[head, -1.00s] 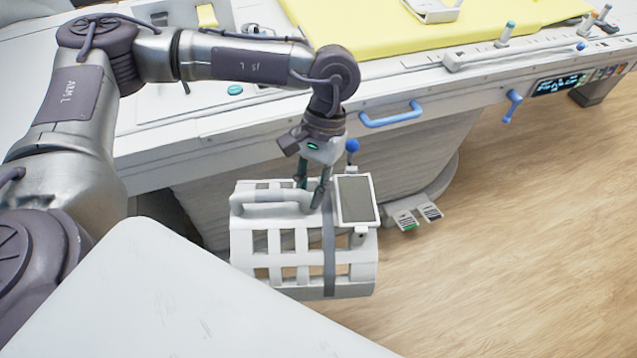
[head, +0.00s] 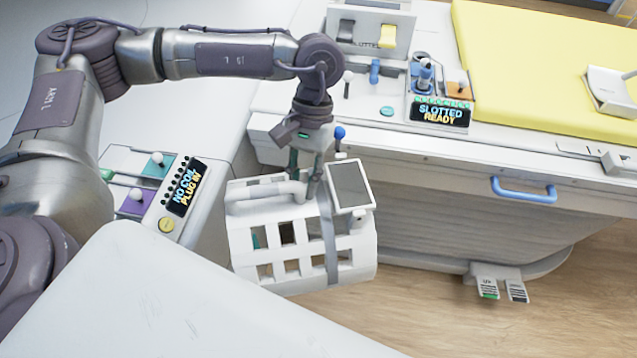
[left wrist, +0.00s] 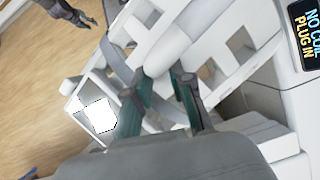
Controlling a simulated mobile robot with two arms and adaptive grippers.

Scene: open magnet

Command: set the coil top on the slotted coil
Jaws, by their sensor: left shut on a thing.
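The coil top (head: 300,240) is a white cage with square openings, a grey strap, a bar handle (head: 262,191) and a small screen (head: 350,186). My left gripper (head: 305,178) is shut on one end of the handle and holds it in the air in front of the table. The left wrist view shows the fingers (left wrist: 162,98) around the white handle (left wrist: 170,48). A white piece lettered "SLOTTED" (head: 398,30), partly cut off at the top of the head view, stands on the table; I take it for the slotted coil. My right gripper (left wrist: 82,17) shows small in the left wrist view.
The patient table (head: 400,155) has a yellow mat (head: 530,75), a "SLOTTED READY" display (head: 439,114), upright knobs and a blue handle (head: 523,190). A side unit at left bears a "NO COIL PLUG IN" display (head: 186,188). Open wooden floor (head: 590,290) lies at lower right.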

